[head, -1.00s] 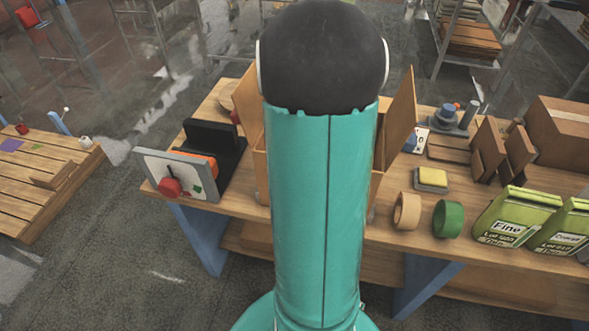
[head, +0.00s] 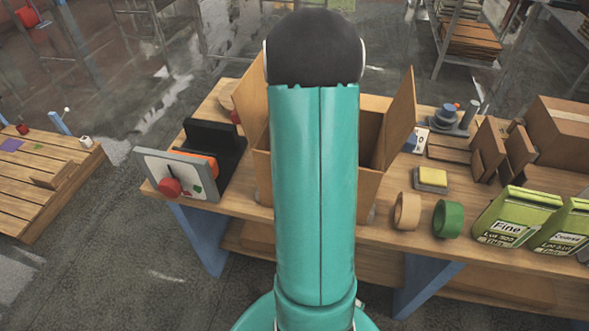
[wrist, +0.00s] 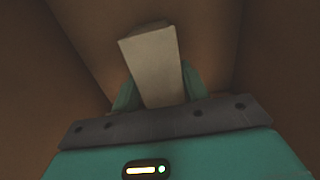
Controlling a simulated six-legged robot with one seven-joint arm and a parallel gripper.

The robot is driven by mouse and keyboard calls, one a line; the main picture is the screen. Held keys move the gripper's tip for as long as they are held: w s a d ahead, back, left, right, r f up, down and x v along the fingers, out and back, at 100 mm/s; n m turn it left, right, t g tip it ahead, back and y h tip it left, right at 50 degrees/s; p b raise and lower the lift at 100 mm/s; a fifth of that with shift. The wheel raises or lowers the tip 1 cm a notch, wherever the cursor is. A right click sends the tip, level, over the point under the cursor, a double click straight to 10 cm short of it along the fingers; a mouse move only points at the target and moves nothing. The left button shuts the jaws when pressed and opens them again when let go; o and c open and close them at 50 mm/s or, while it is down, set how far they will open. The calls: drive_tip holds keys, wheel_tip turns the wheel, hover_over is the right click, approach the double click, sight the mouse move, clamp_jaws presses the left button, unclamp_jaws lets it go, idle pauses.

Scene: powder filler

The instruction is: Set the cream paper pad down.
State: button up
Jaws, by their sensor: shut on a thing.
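In the wrist view, the cream paper pad (wrist: 151,58) stands out from between my teal fingers as a pale block. My gripper (wrist: 159,86) is shut on it. Brown cardboard walls surround the pad and fingers, so they are inside the open cardboard box. I cannot tell whether the pad touches the box floor. In the head view, the cardboard box (head: 385,170) stands on the bench with its flaps up. My arm covers the middle of the box and hides my gripper and the pad.
The wooden bench (head: 400,240) holds a grey-framed panel with a red knob (head: 170,187) left of the box. To the right are a tan tape roll (head: 407,211), a green roll (head: 447,218), a yellow-and-white block (head: 432,179) and green bags (head: 515,215).

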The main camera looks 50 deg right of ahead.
drive_tip(key=shift+f, duration=0.1)
drive_tip(key=o, duration=1)
wheel_tip(320, 180, up, 12)
drive_tip(key=shift+r, duration=0.2)
